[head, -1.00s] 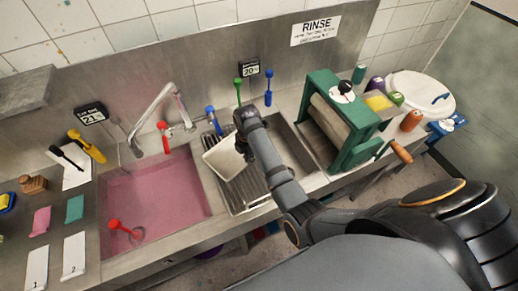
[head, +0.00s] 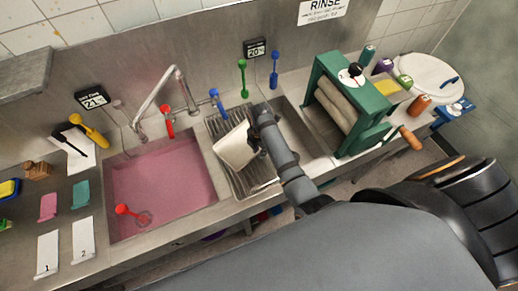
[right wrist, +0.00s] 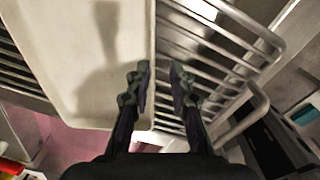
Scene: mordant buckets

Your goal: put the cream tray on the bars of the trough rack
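The cream tray (head: 234,147) is over the left part of the trough rack (head: 262,178). In the right wrist view the tray (right wrist: 85,55) fills the upper left, with the rack's metal bars (right wrist: 205,50) to its right. My right gripper (right wrist: 160,85) is open, one finger over the tray's inside and the other outside its right wall. A gap shows between the outer finger and the wall. In the head view my right gripper (head: 262,112) is at the tray's right side, its fingers mostly hidden. Whether the tray rests flat on the bars is unclear. My left gripper is not in view.
A pink-filled sink (head: 160,185) with a red whisk (head: 130,212) lies left of the rack. A green roller press (head: 350,105) stands to the right. A faucet (head: 165,95) and several upright brushes line the back. Bare trough shows right of the rack.

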